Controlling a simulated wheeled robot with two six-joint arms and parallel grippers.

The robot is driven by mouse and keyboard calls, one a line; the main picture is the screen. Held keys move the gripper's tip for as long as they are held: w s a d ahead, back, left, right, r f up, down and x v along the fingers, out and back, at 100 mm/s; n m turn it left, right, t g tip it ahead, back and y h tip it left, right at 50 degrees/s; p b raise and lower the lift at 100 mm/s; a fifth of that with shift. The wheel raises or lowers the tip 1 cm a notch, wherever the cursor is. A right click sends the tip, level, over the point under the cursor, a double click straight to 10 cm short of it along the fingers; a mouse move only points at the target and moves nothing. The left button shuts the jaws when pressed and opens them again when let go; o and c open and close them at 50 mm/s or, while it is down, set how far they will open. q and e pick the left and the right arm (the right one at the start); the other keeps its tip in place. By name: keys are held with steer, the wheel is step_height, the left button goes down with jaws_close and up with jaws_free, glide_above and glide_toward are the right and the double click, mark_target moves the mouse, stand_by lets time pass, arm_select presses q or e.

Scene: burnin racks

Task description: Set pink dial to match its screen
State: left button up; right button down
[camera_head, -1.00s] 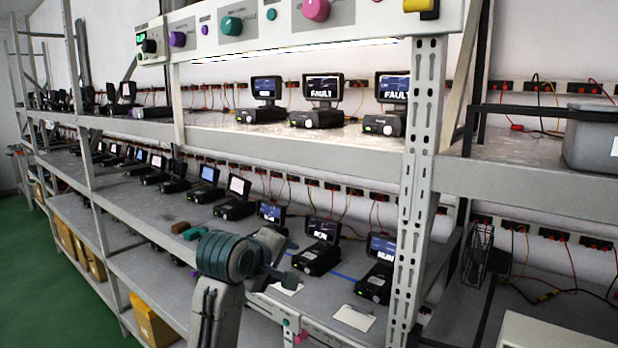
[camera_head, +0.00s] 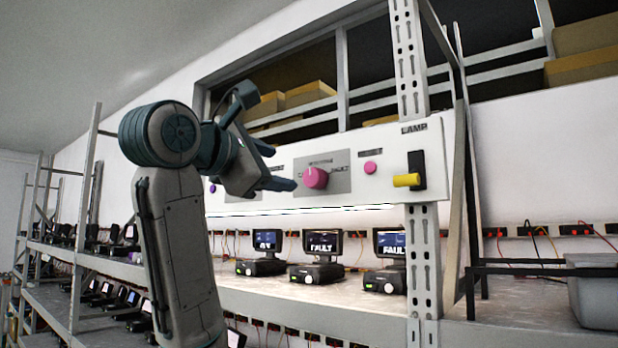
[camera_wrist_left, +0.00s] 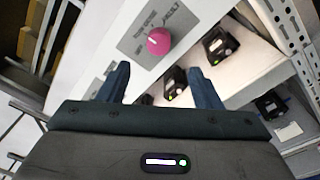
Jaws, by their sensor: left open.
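The pink dial (camera_head: 316,177) is a round knob on a grey plate (camera_head: 340,180) on the white panel above the upper shelf. It also shows in the left wrist view (camera_wrist_left: 158,41), ahead of the fingers. My left gripper (camera_head: 283,168) is open and empty, just left of the dial and apart from it. In the left wrist view my left gripper (camera_wrist_left: 160,85) has its two fingers spread, with the dial beyond them. Labels beside the dial are too small to read fully. My right gripper is not in view.
A smaller pink button (camera_head: 370,168) and a yellow lever (camera_head: 407,180) under a LAMP label sit right of the dial. A grey bin (camera_head: 595,290) is at the right. Several small devices stand on the shelf below.

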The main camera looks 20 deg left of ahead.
mark_target(312, 177)
arm_select(q)
steer(key=p+x, duration=0.5)
steer(key=x, duration=0.4)
steer(key=shift+w+r+p, duration=0.15)
steer(key=shift+p, duration=0.25)
steer(key=shift+p+x, duration=0.35)
steer(key=shift+x, duration=0.5)
steer(key=shift+a, duration=0.1)
steer(key=c, duration=1)
